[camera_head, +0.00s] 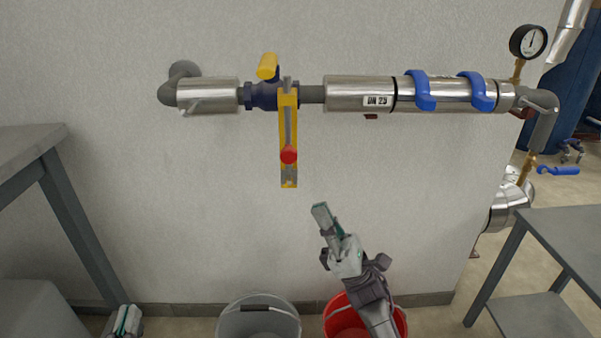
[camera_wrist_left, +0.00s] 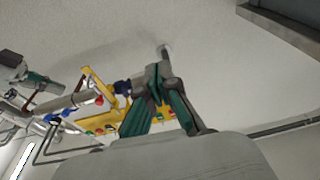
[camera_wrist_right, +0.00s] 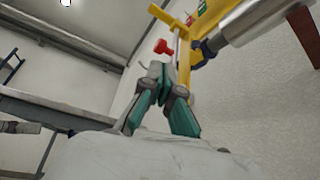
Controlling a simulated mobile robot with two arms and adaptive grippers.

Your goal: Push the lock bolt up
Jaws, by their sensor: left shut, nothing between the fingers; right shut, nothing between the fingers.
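The lock bolt has a red knob (camera_head: 289,155) and a grey rod, set in a yellow bracket (camera_head: 290,183) that hangs down below the pipe valve. The knob sits in the lower part of the bracket. My right gripper (camera_head: 320,210) is shut and empty, below and to the right of the knob and apart from it. In the right wrist view the red knob (camera_wrist_right: 162,47) shows just beyond the shut fingertips (camera_wrist_right: 160,72), beside the yellow bracket (camera_wrist_right: 184,65). My left gripper (camera_head: 126,317) is shut and empty, low at the left, far from the bolt.
The valve (camera_head: 263,96) has a yellow handle (camera_head: 267,66). The pipe (camera_head: 345,93) runs along the wall with blue clamps (camera_head: 420,90) and a gauge (camera_head: 528,41). A grey bucket (camera_head: 258,325) and a red bucket (camera_head: 340,318) stand below. Tables flank both sides.

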